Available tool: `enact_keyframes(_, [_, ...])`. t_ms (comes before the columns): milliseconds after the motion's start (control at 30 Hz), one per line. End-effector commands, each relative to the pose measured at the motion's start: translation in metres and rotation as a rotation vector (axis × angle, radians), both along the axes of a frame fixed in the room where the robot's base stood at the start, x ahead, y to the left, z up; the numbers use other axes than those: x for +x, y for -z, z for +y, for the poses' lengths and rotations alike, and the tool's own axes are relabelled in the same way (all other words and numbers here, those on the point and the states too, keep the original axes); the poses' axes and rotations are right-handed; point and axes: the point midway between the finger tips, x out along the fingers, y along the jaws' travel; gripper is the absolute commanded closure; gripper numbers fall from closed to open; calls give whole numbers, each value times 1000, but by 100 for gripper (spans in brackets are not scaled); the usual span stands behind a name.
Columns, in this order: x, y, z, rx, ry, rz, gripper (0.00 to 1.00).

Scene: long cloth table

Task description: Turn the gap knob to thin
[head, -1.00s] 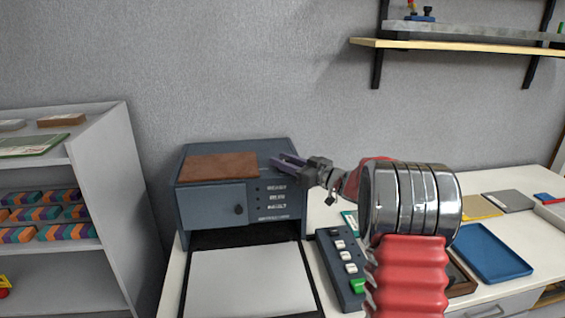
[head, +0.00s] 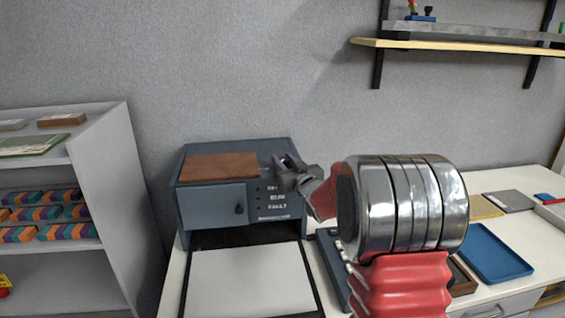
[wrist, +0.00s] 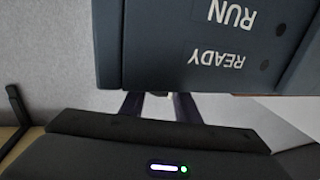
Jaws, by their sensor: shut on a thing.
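The blue-grey machine (head: 212,209) stands on the table, with a brown panel on its top and small white labels on its front. My gripper (head: 284,162) is at the machine's top right corner, above the labels. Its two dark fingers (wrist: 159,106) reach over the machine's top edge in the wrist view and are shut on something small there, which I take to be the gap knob. The knob is mostly hidden by the machine's edge and my gripper, so its setting cannot be read. The labels RUN and READY (wrist: 222,57) show upside down in the wrist view.
A dark round knob (head: 239,209) sits on the machine's front door. A pale sheet (head: 252,283) lies in front of it. A shelf unit (head: 118,190) stands at the left. A blue tray (head: 492,254) lies at the right, and a wall shelf (head: 460,44) hangs above.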

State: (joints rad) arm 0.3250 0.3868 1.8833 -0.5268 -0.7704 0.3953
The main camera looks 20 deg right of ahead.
Motion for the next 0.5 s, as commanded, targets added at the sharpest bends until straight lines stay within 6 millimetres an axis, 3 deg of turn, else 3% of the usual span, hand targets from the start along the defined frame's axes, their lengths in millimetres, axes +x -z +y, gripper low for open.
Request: enact_keyframes(500, [0,-1,1,1,212,-1,93])
